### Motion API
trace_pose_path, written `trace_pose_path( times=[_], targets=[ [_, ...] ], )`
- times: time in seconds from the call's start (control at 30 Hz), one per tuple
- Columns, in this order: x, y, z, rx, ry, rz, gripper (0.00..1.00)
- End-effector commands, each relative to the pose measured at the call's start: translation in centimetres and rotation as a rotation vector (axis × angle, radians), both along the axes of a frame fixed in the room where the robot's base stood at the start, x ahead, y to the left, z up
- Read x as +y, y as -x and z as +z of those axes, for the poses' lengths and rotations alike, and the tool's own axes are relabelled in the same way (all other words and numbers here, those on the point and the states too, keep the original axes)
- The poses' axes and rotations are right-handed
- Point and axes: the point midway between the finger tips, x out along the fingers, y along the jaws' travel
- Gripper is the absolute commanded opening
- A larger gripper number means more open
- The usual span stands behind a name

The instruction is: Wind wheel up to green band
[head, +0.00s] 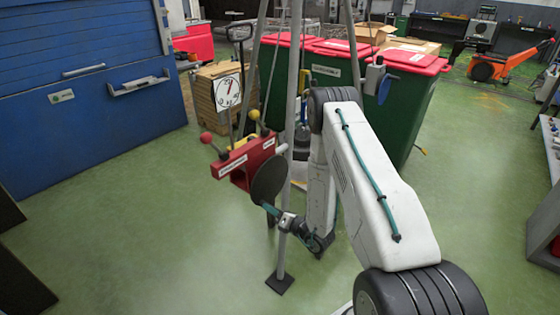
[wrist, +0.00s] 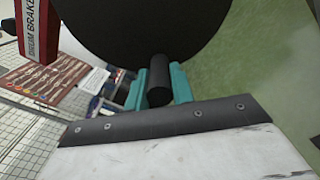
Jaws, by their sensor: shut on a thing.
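The wheel (head: 268,178) is a dark disc on the front of a red housing (head: 240,162); it fills the top of the wrist view (wrist: 140,25). A short black handle (wrist: 158,82) stands out from it. My gripper (head: 270,208) is at the wheel's lower edge, its teal fingers (wrist: 160,88) shut on the handle, one on each side. A white dial (head: 228,92) with a dark needle stands above the housing. The needle points upward; the dial is too small to make out a green band.
Levers with a red knob (head: 206,138) and a yellow knob (head: 254,115) rise from the housing. A grey pole (head: 289,150) stands close beside the wheel. Green bins with red lids (head: 335,72) are behind. A blue cabinet (head: 85,90) is at left; open green floor lies between.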

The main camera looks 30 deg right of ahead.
Motion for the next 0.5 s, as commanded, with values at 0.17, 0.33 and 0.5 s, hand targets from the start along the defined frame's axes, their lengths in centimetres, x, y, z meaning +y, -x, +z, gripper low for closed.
trace_pose_path(
  times=[0.17,0.33,0.5],
  targets=[
    [0.3,0.2,0.1,0.006,-0.014,0.005,0.0],
    [0.9,0.3,1.0,0.043,-0.121,0.006,0.0],
    [1.4,0.5,1.9,0.086,-0.24,0.005,0.0]
  ],
)
